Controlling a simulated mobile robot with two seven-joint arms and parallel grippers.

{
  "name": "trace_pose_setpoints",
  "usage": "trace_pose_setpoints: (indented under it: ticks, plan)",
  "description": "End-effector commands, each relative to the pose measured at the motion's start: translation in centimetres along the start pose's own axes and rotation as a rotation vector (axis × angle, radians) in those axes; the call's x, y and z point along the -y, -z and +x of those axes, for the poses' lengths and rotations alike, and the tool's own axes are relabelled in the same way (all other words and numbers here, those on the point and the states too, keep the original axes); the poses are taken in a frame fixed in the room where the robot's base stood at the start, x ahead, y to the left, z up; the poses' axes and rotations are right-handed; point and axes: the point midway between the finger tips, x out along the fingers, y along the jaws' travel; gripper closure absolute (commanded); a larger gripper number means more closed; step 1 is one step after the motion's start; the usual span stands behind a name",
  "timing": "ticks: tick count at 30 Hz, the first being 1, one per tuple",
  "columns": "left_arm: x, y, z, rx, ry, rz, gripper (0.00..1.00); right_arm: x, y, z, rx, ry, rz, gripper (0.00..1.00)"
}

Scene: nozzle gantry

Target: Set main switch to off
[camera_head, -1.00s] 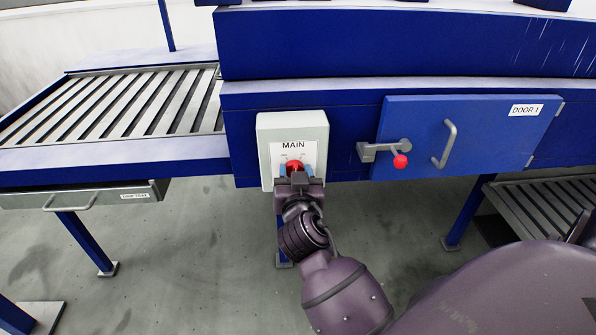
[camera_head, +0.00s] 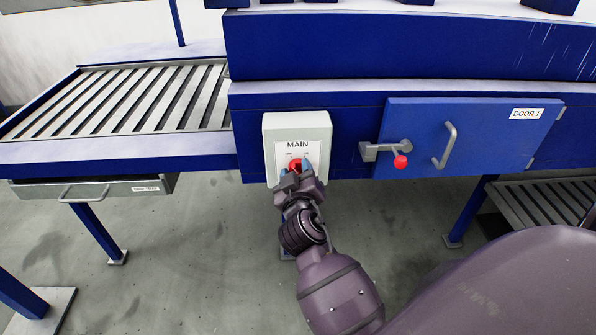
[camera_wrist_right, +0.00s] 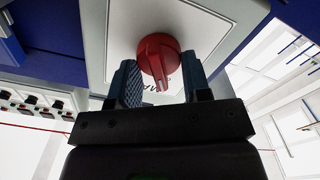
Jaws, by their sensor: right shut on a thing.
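The main switch is a red rotary knob (camera_head: 295,165) on a light grey box labelled MAIN (camera_head: 297,128), fixed to the blue machine front. My right gripper (camera_head: 297,171) is at the knob, with its blue fingers on either side. In the right wrist view the red knob (camera_wrist_right: 158,60) stands between the two fingertips of my right gripper (camera_wrist_right: 160,82), and its grip bar looks turned slightly. The gripper covers the lower part of the box in the head view. The position marks beside the knob are too small to read. My left gripper is not in view.
To the right is a blue door labelled DOOR 1 (camera_head: 478,135) with a handle (camera_head: 445,146) and a latch with a red ball (camera_head: 400,162). A roller conveyor (camera_head: 140,97) and a drawer (camera_head: 95,189) are at the left. The floor below is mostly clear.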

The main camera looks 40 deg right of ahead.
Motion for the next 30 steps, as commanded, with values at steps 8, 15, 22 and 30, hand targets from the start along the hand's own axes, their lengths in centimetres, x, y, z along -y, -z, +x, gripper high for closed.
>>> trace_pose_setpoints:
  ticks: [8, 15, 22, 30]
  plan:
    - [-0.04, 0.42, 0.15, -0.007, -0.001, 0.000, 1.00, -0.03, 0.00, 0.01, -0.001, -0.001, -0.013, 0.80]
    - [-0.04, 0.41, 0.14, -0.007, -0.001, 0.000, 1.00, -0.03, -0.01, 0.02, -0.001, -0.001, -0.013, 0.45]
    - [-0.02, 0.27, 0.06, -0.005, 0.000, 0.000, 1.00, -0.02, 0.00, 0.01, -0.001, -0.001, -0.011, 0.33]
    - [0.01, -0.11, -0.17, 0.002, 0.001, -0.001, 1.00, -0.02, 0.00, 0.05, -0.001, 0.000, -0.011, 0.33]
